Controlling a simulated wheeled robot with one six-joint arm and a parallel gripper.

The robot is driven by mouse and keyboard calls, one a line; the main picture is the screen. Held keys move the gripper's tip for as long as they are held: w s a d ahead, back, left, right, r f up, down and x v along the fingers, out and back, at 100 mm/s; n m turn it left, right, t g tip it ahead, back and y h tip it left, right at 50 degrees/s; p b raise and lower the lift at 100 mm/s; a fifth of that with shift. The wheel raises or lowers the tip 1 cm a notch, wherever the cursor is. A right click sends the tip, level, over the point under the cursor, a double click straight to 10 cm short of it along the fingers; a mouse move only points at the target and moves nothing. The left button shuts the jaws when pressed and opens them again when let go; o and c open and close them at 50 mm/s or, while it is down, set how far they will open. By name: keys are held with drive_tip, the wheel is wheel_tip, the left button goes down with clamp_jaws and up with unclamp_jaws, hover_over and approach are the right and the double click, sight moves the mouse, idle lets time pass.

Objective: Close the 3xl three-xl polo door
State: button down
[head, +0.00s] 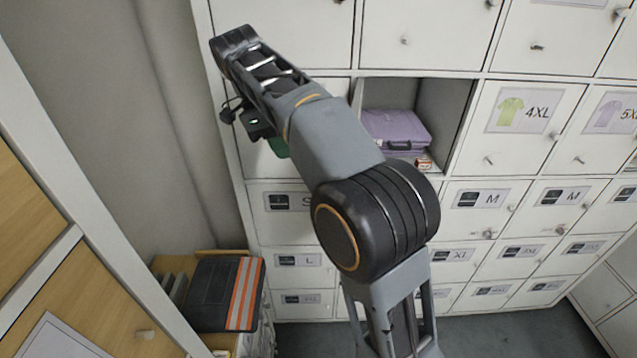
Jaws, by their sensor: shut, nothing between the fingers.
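An open locker compartment (447,110) shows in the head view, just left of the closed 4XL door (521,112). A folded purple garment (397,127) lies inside it. No 3XL label is readable, and I cannot make out the open door of this compartment; my arm covers the area at its left. My gripper (233,40) is shut and empty at the upper left, in front of the locker's left edge, apart from the open compartment. My forearm crosses in front of the compartment's lower left.
Closed locker doors surround the opening, including a 5XL door (606,114) and M doors (480,197) with small protruding knobs. A dark case with orange stripes (225,293) lies at the lower left. Wooden cabinet doors (100,290) stand at far left. Some grey floor (500,325) is clear.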

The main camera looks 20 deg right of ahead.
drive_tip(key=s+d+f+b, duration=0.2)
drive_tip(key=s+d+f, duration=0.2)
drive_tip(key=d+f, duration=0.2)
wheel_tip(320, 180, down, 2)
drive_tip(key=shift+f, duration=0.15)
drive_tip(key=shift+d, duration=0.15)
idle(0.4)
